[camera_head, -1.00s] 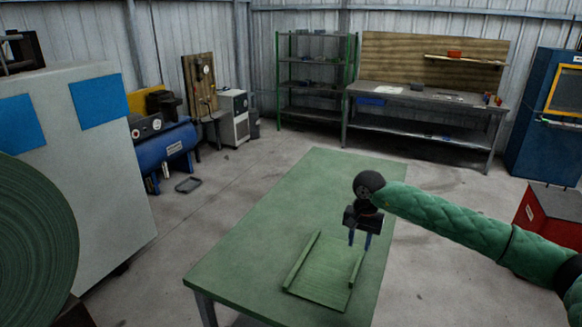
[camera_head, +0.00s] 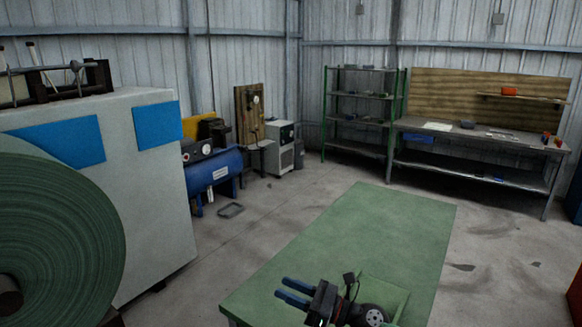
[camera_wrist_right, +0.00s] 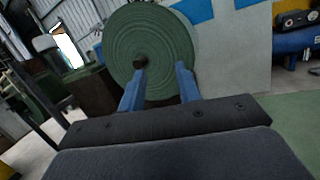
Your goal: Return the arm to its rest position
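My right gripper (camera_head: 286,291) is at the bottom of the head view, over the near part of the green table (camera_head: 385,215). Its two blue fingers point left and stand apart with nothing between them. In the right wrist view the fingers (camera_wrist_right: 158,88) are also apart and empty, with the large green roll (camera_wrist_right: 150,45) beyond them. The green tray (camera_head: 388,292) on the table shows only in part behind the gripper. My left gripper is not in view.
The green roll (camera_head: 55,240) and a pale machine cabinet (camera_head: 160,220) stand at the left. A blue compressor (camera_head: 215,170), a green-post shelf (camera_head: 365,110) and a workbench (camera_head: 480,140) stand at the back. The far part of the table is bare.

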